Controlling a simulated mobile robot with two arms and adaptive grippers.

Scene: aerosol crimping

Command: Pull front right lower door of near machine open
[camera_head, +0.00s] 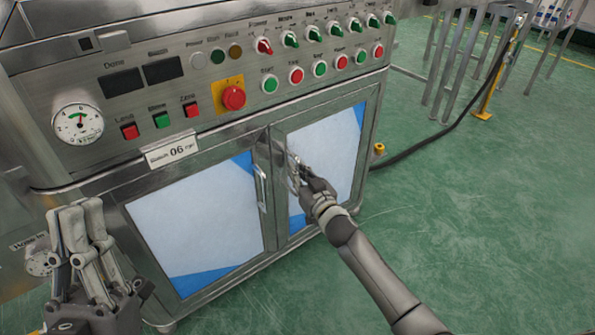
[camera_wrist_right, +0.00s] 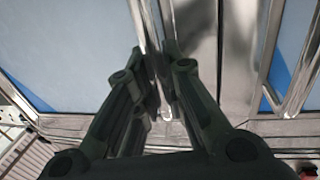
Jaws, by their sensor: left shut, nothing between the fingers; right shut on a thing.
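The near machine (camera_head: 205,60) has two lower front doors with metal frames and pale blue-white panels. The right lower door (camera_head: 335,150) has an upright metal handle (camera_head: 291,165) near its left edge. My right gripper (camera_head: 298,178) is shut on this handle and partly hides it. In the right wrist view, the handle (camera_wrist_right: 151,25) runs down between my two fingers (camera_wrist_right: 155,60). I cannot tell whether the door stands slightly ajar. My left gripper (camera_head: 78,218) is shut and empty, in front of the machine's left side.
The left lower door (camera_head: 195,225) looks shut, with its own handle (camera_head: 262,188) close beside the right door's. Knobs and buttons line the panel above. Green floor (camera_head: 470,220) is clear to the right. A black cable (camera_head: 440,140) runs behind there.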

